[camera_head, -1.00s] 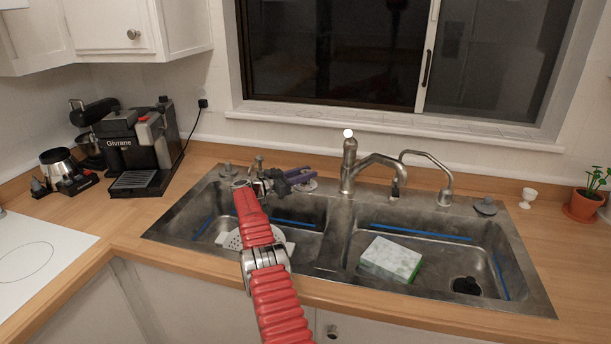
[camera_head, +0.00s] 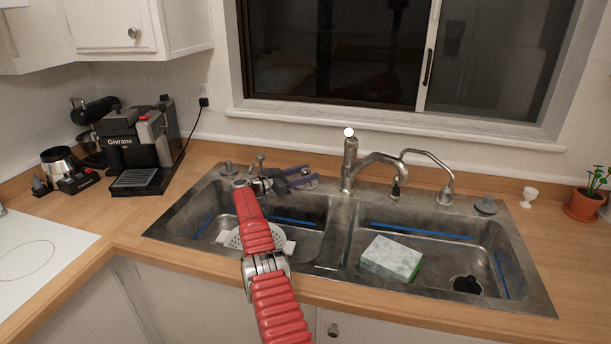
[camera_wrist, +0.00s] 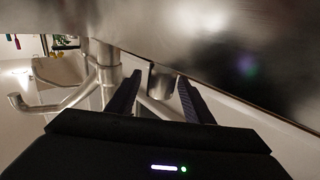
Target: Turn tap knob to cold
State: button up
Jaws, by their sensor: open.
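The metal tap (camera_head: 349,170) stands upright behind the divider of the double sink, its spout reaching right. A small white ball (camera_head: 349,132) shows at its top; I cannot tell whether this is the knob. My gripper (camera_head: 314,177) is open, left of the tap and apart from it, low over the back of the left basin, with its dark purple fingers pointing right. In the wrist view, my gripper's fingers (camera_wrist: 157,88) are spread, with a short metal cylinder (camera_wrist: 161,80) showing between and beyond them. The tap (camera_wrist: 106,72) also shows there, left of the fingers.
A thin second spout (camera_head: 444,180) stands right of the tap. A sponge (camera_head: 391,257) lies in the right basin and a white strainer (camera_head: 243,238) in the left one. A coffee machine (camera_head: 140,150) is at the left. The window sill (camera_head: 390,122) runs behind.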

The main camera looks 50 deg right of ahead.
jog(key=shift+w+a+r, duration=0.1)
jog(key=shift+v, duration=0.8)
jog(key=v, duration=1.2)
jog(key=shift+f, duration=0.2)
